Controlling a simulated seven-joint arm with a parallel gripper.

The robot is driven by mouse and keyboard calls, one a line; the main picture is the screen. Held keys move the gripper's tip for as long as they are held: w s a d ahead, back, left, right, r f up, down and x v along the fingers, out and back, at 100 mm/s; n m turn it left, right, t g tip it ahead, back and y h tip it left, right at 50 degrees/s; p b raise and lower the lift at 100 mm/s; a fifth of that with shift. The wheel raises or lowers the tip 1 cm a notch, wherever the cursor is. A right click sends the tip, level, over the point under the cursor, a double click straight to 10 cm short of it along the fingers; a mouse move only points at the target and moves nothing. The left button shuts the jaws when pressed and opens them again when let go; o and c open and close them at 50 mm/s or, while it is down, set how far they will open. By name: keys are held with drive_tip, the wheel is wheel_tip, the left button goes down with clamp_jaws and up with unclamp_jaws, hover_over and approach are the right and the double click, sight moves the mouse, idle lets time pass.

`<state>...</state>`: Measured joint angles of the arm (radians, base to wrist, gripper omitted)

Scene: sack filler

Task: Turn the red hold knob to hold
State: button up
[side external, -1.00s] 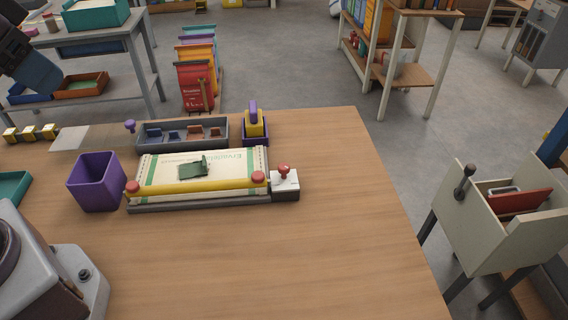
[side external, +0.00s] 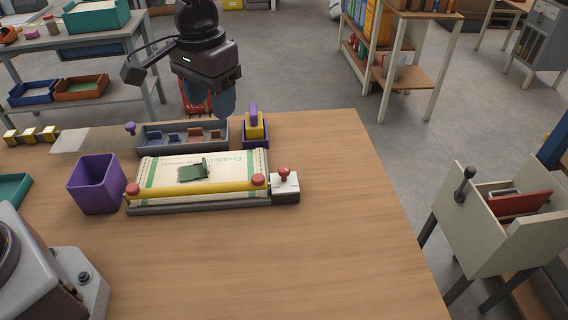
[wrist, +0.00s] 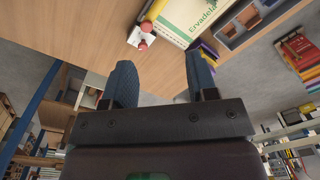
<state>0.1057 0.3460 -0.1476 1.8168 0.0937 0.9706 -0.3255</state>
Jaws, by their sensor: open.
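The red hold knob (side external: 284,173) stands on a small white block (side external: 286,184) at the right end of the dark sack holder (side external: 200,204). A paper sack (side external: 230,168) lies flat in the holder under a yellow bar (side external: 200,185) with a red knob at each end. My gripper (side external: 213,108) hangs above the back of the table, up and left of the hold knob, and touches nothing. In the wrist view its two blue fingers (wrist: 158,84) are apart and empty. The hold knob (wrist: 143,44) shows beyond them there, next to the sack (wrist: 195,18).
A grey tray with compartments (side external: 183,146) and a yellow-and-purple stamp-like item (side external: 254,126) stand behind the sack. A purple bin (side external: 97,184) stands to its left. The table's right and front areas are clear.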

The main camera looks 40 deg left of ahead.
sight(284, 168)
drive_tip(key=w+d+f+n, duration=0.6)
drive_tip(key=w+f+n, duration=0.1)
drive_tip(key=w, duration=0.4)
drive_tip(key=f, duration=1.2)
drive_tip(key=shift+a+f, duration=0.2)
drive_tip(key=shift+f, duration=0.1)
drive_tip(key=c, duration=0.9)
drive_tip(key=shift+c, duration=0.2)
